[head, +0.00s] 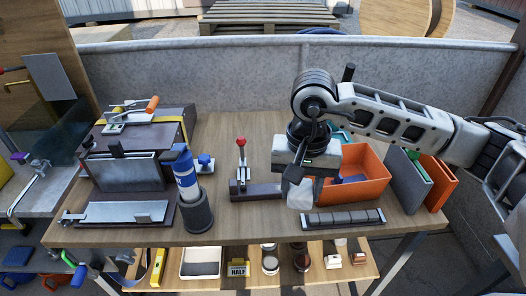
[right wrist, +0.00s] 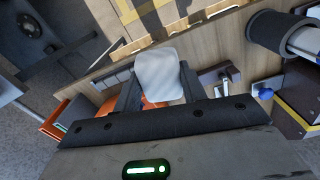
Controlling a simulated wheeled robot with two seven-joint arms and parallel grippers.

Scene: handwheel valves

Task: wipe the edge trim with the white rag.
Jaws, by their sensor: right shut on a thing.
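My right gripper (head: 297,177) reaches in from the right and points down over the workbench. It is shut on the white rag (head: 300,195), which hangs below the jaws. In the right wrist view the rag (right wrist: 160,75) shows as a pale rounded block between the fingers. A dark segmented strip (head: 343,219), which I take for the edge trim, lies along the bench's front edge, to the right of and below the rag. The rag looks apart from the strip; its exact height above the bench is hard to tell. My left gripper is not in view.
An orange bin (head: 362,187) stands behind the strip, partly hidden by my arm. A red-knobbed lever (head: 242,160) on a dark base stands left of the rag. A blue-and-white bottle in a dark cup (head: 196,212) is farther left. Grey and orange panels (head: 411,181) stand right.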

